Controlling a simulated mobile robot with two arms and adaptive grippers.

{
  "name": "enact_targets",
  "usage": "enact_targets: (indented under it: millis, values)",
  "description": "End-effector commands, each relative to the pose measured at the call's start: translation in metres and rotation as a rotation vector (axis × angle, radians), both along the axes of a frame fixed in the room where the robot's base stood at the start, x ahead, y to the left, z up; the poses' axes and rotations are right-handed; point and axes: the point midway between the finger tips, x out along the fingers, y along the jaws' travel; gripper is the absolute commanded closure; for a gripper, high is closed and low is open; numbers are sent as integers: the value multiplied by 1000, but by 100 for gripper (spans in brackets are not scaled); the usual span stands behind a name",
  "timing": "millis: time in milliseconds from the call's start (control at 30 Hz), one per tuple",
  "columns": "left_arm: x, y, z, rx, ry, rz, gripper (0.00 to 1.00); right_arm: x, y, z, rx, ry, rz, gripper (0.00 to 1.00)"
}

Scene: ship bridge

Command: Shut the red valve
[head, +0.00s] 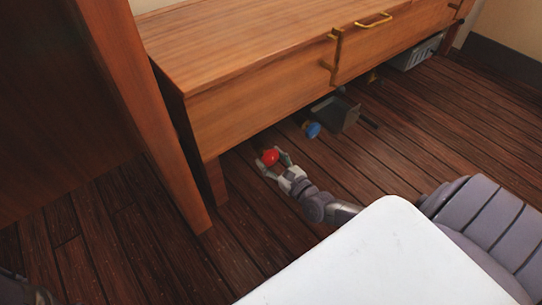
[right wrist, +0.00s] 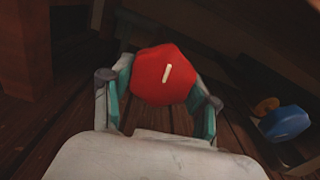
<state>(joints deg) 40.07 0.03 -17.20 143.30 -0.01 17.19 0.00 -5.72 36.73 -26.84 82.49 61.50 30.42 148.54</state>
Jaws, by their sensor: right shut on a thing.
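The red valve (head: 270,157) is a small red knob low under the wooden cabinet's front. In the right wrist view the red valve (right wrist: 165,75) shows a faceted rim and a short white mark, tilted slightly from upright. My right gripper (head: 271,160) is shut on it, with one finger on each side. The fingers of my right gripper (right wrist: 163,88) touch the knob's left and right sides. What the valve is mounted on is hidden.
A blue knob (head: 313,130) is to the right of the red valve, beside a dark grey box (head: 336,113). The wooden cabinet (head: 250,105) overhangs the valves, and its leg (head: 214,181) stands close on the left. A grey basket (head: 415,52) is farther right. Open plank floor lies in front.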

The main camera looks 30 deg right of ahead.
Motion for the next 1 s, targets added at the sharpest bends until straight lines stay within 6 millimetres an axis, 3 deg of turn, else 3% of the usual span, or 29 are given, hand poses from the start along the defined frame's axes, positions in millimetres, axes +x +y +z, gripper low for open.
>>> enact_targets:
  millis: [300, 800, 833, 967, 1000]
  values:
    - [1, 0, -8, -1, 1, 0, 60, -1, 0, -2, 110, 13, 0, 76]
    - [1, 0, -8, -1, 1, 0, 60, -1, 1, -1, 131, 13, 0, 76]
    - [1, 0, -8, -1, 1, 0, 60, -1, 1, -1, 131, 13, 0, 39]
    - [1, 0, -8, -1, 1, 0, 60, -1, 1, -1, 130, 13, 0, 18]
    - [1, 0, -8, -1, 1, 0, 60, -1, 1, -1, 129, 12, 0, 17]
